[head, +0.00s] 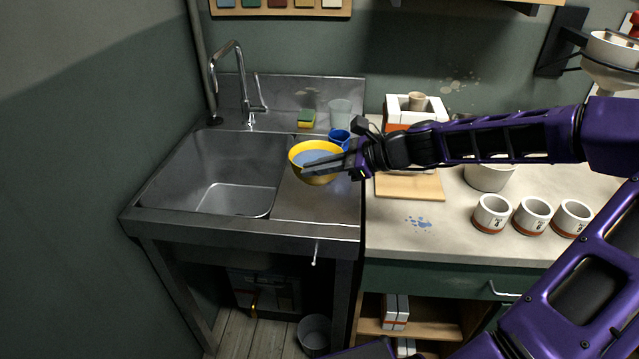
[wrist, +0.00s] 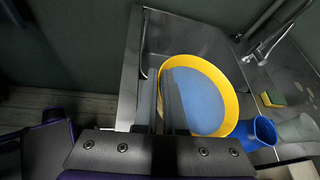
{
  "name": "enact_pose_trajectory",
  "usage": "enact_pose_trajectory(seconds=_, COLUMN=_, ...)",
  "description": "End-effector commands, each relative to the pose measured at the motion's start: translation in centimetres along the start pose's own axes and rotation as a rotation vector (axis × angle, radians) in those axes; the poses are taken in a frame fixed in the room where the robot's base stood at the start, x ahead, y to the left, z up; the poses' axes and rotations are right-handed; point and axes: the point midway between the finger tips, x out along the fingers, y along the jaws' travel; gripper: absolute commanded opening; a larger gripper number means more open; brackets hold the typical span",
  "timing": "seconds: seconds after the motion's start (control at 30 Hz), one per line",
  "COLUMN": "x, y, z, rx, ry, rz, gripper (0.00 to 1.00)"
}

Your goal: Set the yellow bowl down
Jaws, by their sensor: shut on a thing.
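The yellow bowl (head: 318,176) with a blue inside is at the steel drainboard (head: 318,208), right of the sink basin. My gripper (head: 328,167) reaches in from the right and is shut on the bowl's near right rim. In the wrist view the two fingers of my gripper (wrist: 160,105) pinch the left rim of the yellow bowl (wrist: 234,110). The bowl looks roughly level. I cannot tell whether its base touches the drainboard or hangs a little above it.
The sink basin (head: 222,175) with its faucet (head: 240,85) lies to the left. A blue cup (head: 340,137), a clear glass (head: 341,113) and a sponge (head: 307,118) stand behind the bowl. The drainboard's front part is clear. White cups (head: 533,215) stand on the right counter.

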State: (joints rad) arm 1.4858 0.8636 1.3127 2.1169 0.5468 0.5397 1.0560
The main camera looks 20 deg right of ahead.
Motion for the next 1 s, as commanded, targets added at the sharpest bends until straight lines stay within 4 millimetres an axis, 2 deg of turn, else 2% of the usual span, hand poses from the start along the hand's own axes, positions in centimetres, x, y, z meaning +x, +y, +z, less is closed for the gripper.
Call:
enact_pose_trajectory(seconds=0.03, x=0.6, y=0.4, z=-1.2, rx=0.003, ry=-0.004, rz=0.003, gripper=0.0)
enact_pose_trajectory(seconds=0.13, x=1.5, y=0.8, z=-2.8, rx=0.004, ry=-0.004, rz=0.003, gripper=0.0)
enact_pose_trajectory(seconds=0.43, x=2.7, y=1.3, z=-5.3, rx=0.003, ry=-0.002, rz=0.0, gripper=0.0)
enact_pose_trajectory(seconds=0.6, x=3.8, y=1.8, z=-7.4, rx=0.003, ry=-0.003, rz=0.0, gripper=0.0)
enact_pose_trajectory(seconds=0.83, x=3.9, y=1.8, z=-7.6, rx=0.0, ry=0.0, rz=0.0, gripper=0.0)
enact_pose_trajectory(seconds=0.9, x=3.9, y=1.8, z=-7.6, rx=0.001, ry=0.0, rz=0.0, gripper=0.18)
enact_pose_trajectory(seconds=1.0, x=3.9, y=1.8, z=-7.6, rx=0.001, ry=0.0, rz=-0.001, gripper=0.36)
